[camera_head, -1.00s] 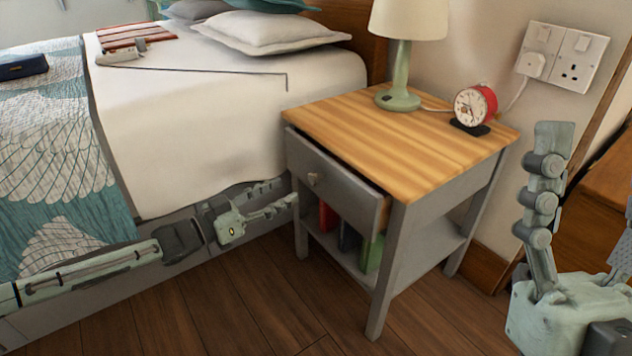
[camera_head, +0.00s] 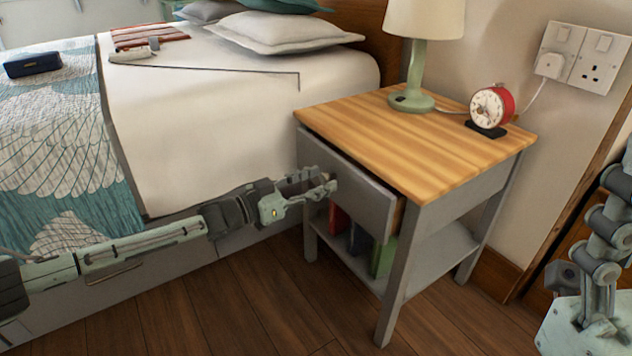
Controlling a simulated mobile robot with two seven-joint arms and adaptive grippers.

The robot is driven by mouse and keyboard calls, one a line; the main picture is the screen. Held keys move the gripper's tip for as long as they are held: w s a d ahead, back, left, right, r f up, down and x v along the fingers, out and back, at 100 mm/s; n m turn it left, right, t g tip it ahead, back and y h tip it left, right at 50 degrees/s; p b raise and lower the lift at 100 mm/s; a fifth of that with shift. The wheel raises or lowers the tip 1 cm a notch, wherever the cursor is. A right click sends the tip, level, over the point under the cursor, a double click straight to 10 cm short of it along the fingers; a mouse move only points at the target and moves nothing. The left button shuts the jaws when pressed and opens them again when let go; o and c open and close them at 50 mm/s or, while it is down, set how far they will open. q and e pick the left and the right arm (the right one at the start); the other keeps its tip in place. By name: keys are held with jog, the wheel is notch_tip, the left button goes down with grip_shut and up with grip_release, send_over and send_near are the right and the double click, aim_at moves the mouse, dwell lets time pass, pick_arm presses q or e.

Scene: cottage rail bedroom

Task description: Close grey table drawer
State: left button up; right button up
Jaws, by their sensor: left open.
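The grey bedside table (camera_head: 461,201) has a striped wooden top and stands beside the bed. Its grey drawer (camera_head: 362,196) is partly open, with its front standing out from the frame and a dark gap under the top's edge. My left gripper (camera_head: 325,184) is open in front of the left part of the drawer front and hides the knob. Its fingertips look close to the front; whether they touch it I cannot tell. Part of my right arm (camera_head: 607,240) shows at the right edge; its gripper is out of view.
A green lamp (camera_head: 415,75) and a red alarm clock (camera_head: 491,106) stand on the tabletop. Several books (camera_head: 384,256) stand on the lower shelf. The bed (camera_head: 230,110) borders my left arm. Wooden floor (camera_head: 260,300) in front is clear.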

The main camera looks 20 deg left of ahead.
pick_arm(q)
jog(key=shift+c, duration=0.6)
grip_shut()
jog(key=x, duration=0.4)
jog(key=shift+w+d, duration=0.1)
